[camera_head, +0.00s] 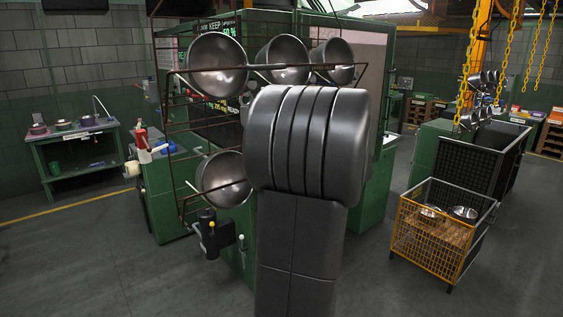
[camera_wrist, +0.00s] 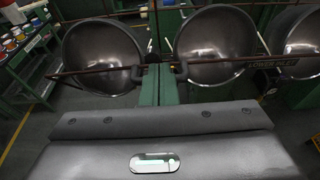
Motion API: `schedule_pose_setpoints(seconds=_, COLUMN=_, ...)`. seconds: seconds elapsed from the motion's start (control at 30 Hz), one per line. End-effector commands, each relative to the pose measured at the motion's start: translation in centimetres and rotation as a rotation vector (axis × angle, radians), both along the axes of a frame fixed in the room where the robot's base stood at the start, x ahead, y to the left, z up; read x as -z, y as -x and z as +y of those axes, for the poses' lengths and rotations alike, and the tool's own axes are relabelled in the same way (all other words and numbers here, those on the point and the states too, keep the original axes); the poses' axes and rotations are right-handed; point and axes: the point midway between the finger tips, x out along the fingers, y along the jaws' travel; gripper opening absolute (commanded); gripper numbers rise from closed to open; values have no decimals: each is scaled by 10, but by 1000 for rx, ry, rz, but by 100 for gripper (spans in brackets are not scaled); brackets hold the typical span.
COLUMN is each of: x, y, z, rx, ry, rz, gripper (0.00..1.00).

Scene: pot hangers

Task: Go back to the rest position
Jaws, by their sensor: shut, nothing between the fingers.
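My thick dark grey arm stands in the middle of the head view and covers part of the rack behind it. A smooth dark grey part of my own arm with a slot fills the bottom of the wrist view. Dark metal pots hang on the rusty rack (camera_head: 166,110): a left pot (camera_head: 217,62), a middle pot (camera_head: 284,60) and a right pot (camera_head: 333,62) in the upper row, and a lower pot (camera_head: 224,182). The wrist view shows pots at left (camera_wrist: 103,55), middle (camera_wrist: 216,45) and right edge (camera_wrist: 304,45).
A yellow wire crate (camera_head: 432,240) with pots inside stands at right, near a dark mesh bin (camera_head: 470,165). Yellow chains (camera_head: 468,75) hang above. A green workbench (camera_head: 75,138) stands at left. Grey floor is open at front left and front right.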

Motion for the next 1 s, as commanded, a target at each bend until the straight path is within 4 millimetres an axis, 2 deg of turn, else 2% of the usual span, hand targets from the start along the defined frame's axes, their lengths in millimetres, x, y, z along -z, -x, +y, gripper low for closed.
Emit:
schedule_pose_setpoints(seconds=0.33, x=8, y=-2, z=1, rx=0, ry=0, rz=2, gripper=0)
schedule_pose_setpoints(seconds=0.47, x=24, y=-5, z=3, rx=0, ry=-2, rz=4, gripper=0)
schedule_pose_setpoints(seconds=0.83, x=90, y=-18, z=14, rx=-1, ry=-2, rz=4, gripper=0)
schedule_pose_setpoints(seconds=0.9, x=96, y=-20, z=15, rx=-1, ry=0, rz=2, gripper=0)
schedule_pose_setpoints(seconds=1.0, x=90, y=-23, z=17, rx=0, ry=2, rz=-1, gripper=0)
